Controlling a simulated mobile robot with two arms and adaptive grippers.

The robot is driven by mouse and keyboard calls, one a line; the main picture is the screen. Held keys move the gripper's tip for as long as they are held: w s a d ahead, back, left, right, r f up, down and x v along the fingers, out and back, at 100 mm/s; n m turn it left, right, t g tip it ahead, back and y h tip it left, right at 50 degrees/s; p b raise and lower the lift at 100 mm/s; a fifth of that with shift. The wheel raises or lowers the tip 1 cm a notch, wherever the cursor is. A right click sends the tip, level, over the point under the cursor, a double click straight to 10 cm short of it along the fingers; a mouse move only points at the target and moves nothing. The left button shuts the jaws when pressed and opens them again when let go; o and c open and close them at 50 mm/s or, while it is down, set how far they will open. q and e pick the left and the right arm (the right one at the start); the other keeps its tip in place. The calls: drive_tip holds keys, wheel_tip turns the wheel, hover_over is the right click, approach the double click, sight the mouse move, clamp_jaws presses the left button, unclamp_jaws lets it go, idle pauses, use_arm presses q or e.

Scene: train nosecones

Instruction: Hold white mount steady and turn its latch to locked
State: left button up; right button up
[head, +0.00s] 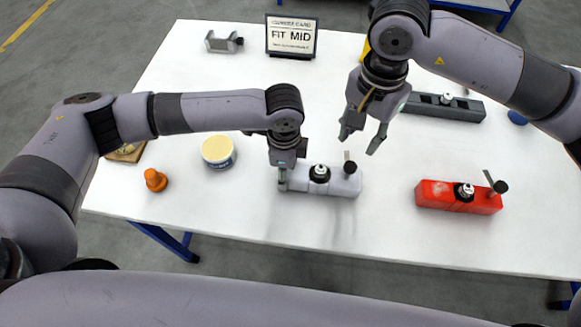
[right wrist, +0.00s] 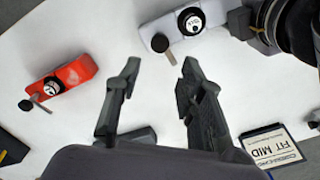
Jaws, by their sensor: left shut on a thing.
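The white mount (head: 336,184) lies near the table's front edge in the head view. It has a round black-and-white fitting (head: 319,173) in its middle and a latch lever with a dark knob (head: 350,167) near its right end. The lever sticks up. In the right wrist view the white mount (right wrist: 213,12) is at the top, with the latch knob (right wrist: 163,43) pointing towards my gripper. My left gripper (head: 283,180) is shut on the mount's left end. My right gripper (head: 358,143) is open and empty, above and behind the mount; its fingers (right wrist: 160,65) are apart.
A red mount (head: 435,193) with a similar lever lies to the right. A dark grey mount (head: 465,109) lies behind it. A "FIT MID" sign (head: 291,37) and a grey bracket (head: 222,44) stand at the back. A tub (head: 218,151) and an orange cone (head: 154,181) are left.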

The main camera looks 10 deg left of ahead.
drive_tip(key=shift+o, duration=0.5)
drive_tip(key=s+a+f+m+g+y, duration=0.3)
drive_tip(key=s+a+m+g+y, duration=0.45)
drive_tip(key=s+m+y, duration=0.35)
drive_tip(key=n+t+y, duration=0.3)
drive_tip(key=n+t, duration=1.5)
drive_tip(key=n, duration=1.1)
approach(351, 165)
drive_tip(key=x, duration=1)
drive_tip(key=shift+f, duration=0.25)
